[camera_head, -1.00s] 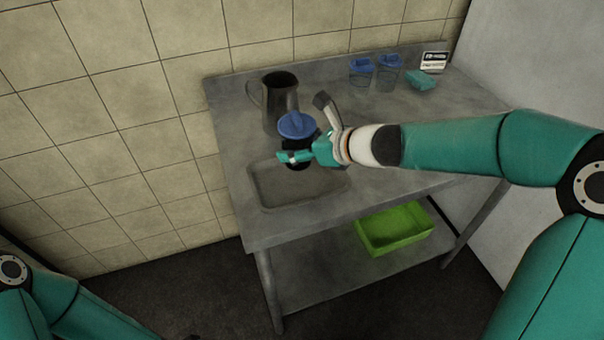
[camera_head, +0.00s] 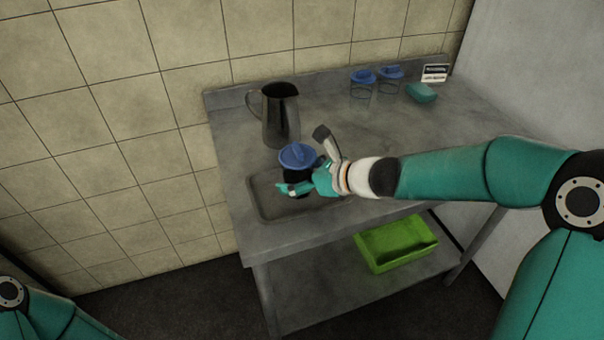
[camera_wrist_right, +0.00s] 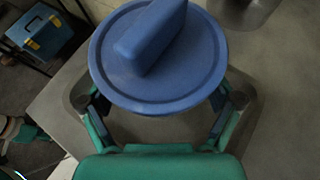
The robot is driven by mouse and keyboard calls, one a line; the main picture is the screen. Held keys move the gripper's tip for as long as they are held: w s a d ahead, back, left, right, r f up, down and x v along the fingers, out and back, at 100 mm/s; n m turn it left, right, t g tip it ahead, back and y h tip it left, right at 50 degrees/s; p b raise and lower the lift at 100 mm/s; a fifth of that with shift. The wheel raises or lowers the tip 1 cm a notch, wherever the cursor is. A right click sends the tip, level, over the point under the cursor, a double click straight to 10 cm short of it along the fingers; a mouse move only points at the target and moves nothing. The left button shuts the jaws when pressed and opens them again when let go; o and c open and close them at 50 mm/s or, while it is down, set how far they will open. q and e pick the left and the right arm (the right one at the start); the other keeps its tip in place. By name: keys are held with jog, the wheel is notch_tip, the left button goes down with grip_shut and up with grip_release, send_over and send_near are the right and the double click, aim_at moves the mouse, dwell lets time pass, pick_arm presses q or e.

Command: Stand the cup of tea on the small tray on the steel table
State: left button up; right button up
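The cup of tea is a dark cup with a blue lid (camera_head: 298,155), which fills the top of the right wrist view (camera_wrist_right: 160,60). My right gripper (camera_head: 297,188) is closed around its sides, one finger on each side in the wrist view (camera_wrist_right: 158,125). The cup looks upright. The small grey tray (camera_head: 262,206) lies at the left front of the steel table (camera_head: 400,150). The cup is over the tray's area; I cannot tell whether its base touches it.
A dark metal jug (camera_head: 280,115) stands close behind the tray. Two blue-lidded clear cups (camera_head: 362,85) (camera_head: 390,80), a teal block (camera_head: 421,92) and a small sign (camera_head: 435,73) stand at the back right. A green crate (camera_head: 397,245) sits on the lower shelf. The table's middle is clear.

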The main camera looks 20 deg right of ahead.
jog(key=p+v, duration=0.2)
jog(key=v, duration=1)
dwell(0.9)
jog(key=shift+s+f, duration=0.1)
